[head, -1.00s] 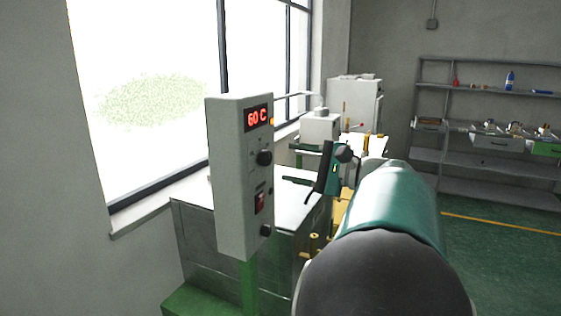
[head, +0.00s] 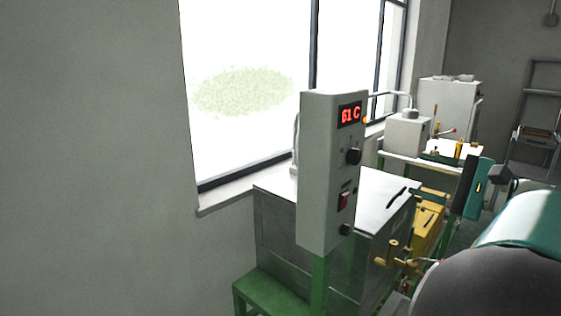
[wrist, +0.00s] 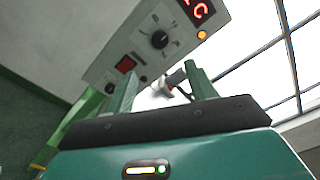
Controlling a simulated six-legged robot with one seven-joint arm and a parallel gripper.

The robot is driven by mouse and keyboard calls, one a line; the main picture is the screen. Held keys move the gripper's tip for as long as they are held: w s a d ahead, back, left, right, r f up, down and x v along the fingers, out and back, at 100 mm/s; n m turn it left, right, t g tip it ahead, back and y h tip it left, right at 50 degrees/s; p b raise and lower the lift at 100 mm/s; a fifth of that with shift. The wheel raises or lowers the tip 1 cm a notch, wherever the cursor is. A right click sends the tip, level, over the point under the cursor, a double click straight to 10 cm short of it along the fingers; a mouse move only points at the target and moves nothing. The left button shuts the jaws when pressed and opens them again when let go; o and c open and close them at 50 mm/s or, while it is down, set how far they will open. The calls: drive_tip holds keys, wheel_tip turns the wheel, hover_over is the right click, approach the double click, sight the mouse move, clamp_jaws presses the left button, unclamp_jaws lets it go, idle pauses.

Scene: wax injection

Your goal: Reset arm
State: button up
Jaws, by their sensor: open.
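My gripper (wrist: 160,84) is open and empty in the wrist view, its two green fingers apart beyond a black plate. It also shows in the head view (head: 428,192), to the right of the control box and above the machine's right side. My arm, teal and dark grey, fills the lower right corner. The grey control box (head: 327,200) stands upright on a green post, with a red display reading 61 C, black knobs and a red switch. In the wrist view the control box (wrist: 145,50) appears tilted behind the fingers. No contact with it is visible.
A metal tank with a pale lid (head: 375,190) stands behind the control box on a green stand (head: 262,290). Brass fittings (head: 393,252) stick out at its front right. A bench (head: 400,160) with white equipment stands farther back. The wall and window are at left.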

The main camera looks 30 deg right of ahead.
drive_tip(key=w+a+f+n+g+y, duration=0.1)
drive_tip(key=w+a+f+n+g, duration=0.2)
drive_tip(key=a, duration=0.5)
drive_tip(key=w+a+f+n+g, duration=0.2)
drive_tip(key=a+f+g, duration=0.15)
drive_tip(key=a, duration=0.45)
drive_tip(key=w+a+f+n+g+y, duration=0.1)
drive_tip(key=w+a+f+n+g, duration=0.2)
drive_tip(key=a, duration=0.5)
drive_tip(key=s+a+f+n+g+h, duration=0.1)
drive_tip(key=s+a+f+n+h, duration=0.2)
drive_tip(key=a+f+n, duration=0.3)
drive_tip(key=s+a+f+n+g+h, duration=0.1)
drive_tip(key=s+a+f+n+h, duration=0.2)
drive_tip(key=a+f+n, duration=0.3)
drive_tip(key=a+h, duration=0.1)
drive_tip(key=a, duration=0.1)
drive_tip(key=shift+s+a+n, duration=0.25)
drive_tip(key=shift+a+n, duration=0.15)
drive_tip(key=shift+d, duration=0.1)
